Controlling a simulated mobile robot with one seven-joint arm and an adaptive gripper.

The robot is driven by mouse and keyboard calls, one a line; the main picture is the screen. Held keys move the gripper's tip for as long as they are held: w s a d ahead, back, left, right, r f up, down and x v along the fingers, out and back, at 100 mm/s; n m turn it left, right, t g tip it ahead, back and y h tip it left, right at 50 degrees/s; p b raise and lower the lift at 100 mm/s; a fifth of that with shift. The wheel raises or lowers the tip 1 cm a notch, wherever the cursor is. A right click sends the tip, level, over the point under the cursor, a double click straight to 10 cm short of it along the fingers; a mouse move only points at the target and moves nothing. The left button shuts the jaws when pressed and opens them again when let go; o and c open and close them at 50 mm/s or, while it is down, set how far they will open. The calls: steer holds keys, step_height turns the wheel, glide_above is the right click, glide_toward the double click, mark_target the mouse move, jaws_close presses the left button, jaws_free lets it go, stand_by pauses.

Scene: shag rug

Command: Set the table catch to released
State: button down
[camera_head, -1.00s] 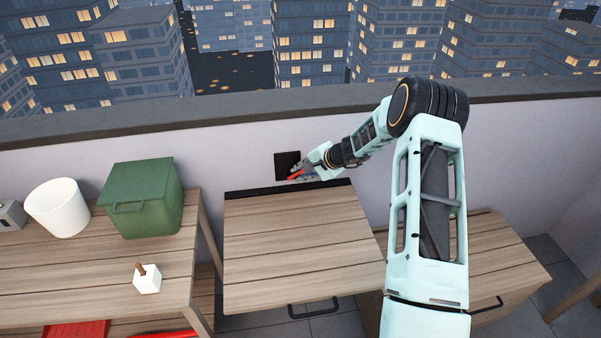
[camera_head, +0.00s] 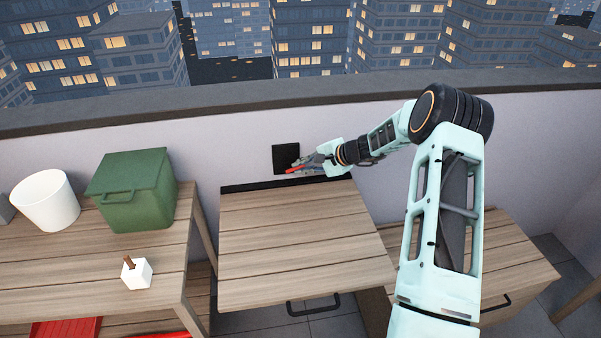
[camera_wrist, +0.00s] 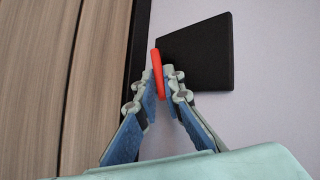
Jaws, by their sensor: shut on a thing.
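The table catch shows as a red lever (camera_wrist: 157,73) in front of a black square plate (camera_head: 286,157) on the pale wall, just above the back edge of the middle wooden table (camera_head: 300,235). My gripper (camera_head: 294,168) is at the plate, reaching in from the right. In the wrist view its fingertips (camera_wrist: 162,82) are closed together on the red lever. The black plate (camera_wrist: 200,55) lies behind the lever there. The fingers hide part of the lever and its mounting.
A green lidded box (camera_head: 130,192), a white bucket (camera_head: 45,200) and a white block with a brown peg (camera_head: 136,274) stand on the left table. A lower wooden unit (camera_head: 505,265) is at the right. A black handle (camera_head: 314,305) is on the middle table's front.

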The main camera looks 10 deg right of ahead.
stand_by(0.3)
steer(key=c, duration=2.3)
jaws_free()
steer(key=v, duration=1.2)
